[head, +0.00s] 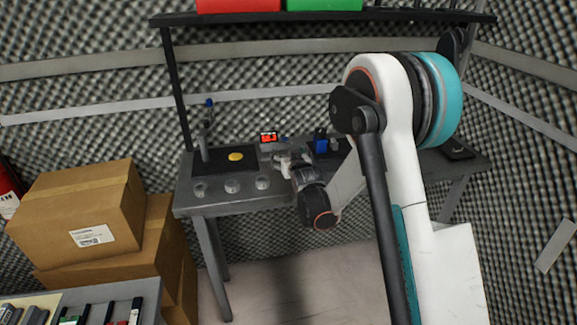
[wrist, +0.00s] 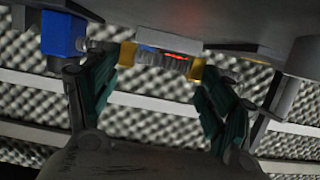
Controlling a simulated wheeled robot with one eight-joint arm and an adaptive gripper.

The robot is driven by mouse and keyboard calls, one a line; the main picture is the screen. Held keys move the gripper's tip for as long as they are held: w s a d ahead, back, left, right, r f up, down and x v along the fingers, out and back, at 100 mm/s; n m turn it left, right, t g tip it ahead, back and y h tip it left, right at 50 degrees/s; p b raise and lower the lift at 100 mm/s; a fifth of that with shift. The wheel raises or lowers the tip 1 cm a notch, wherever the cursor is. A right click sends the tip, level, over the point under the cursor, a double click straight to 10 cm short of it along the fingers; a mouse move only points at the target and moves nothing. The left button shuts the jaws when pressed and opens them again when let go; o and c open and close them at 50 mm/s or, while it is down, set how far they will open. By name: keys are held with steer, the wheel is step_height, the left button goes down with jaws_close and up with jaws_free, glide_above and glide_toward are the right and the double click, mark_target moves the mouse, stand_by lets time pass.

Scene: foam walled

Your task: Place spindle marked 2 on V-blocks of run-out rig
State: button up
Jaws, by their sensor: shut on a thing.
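My gripper (head: 285,162) is low over the grey bench. In the wrist view its green-lined fingers (wrist: 160,67) are shut on a short silver piece with gold-coloured ends (wrist: 195,69), which I take for the spindle. It lies crosswise between the fingertips. No number is readable on it. In the head view the held piece is too small to make out. A blue block (head: 321,141) stands on the bench right of my gripper and shows in the wrist view (wrist: 63,33). I cannot tell the V-blocks apart, nor whether the spindle touches them.
A small red display (head: 269,137) stands behind my gripper. A dark plate with a yellow disc (head: 236,156) and a blue-topped post (head: 208,125) is to the left. Several grey round pieces (head: 232,186) line the front edge. Cardboard boxes (head: 80,210) stand left of the bench.

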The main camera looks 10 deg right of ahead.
step_height(320, 180, down, 3)
steer(key=shift+w+b, duration=0.1)
steer(key=shift+b, duration=0.35)
steer(key=shift+r, duration=0.1)
steer(key=o, duration=1.3)
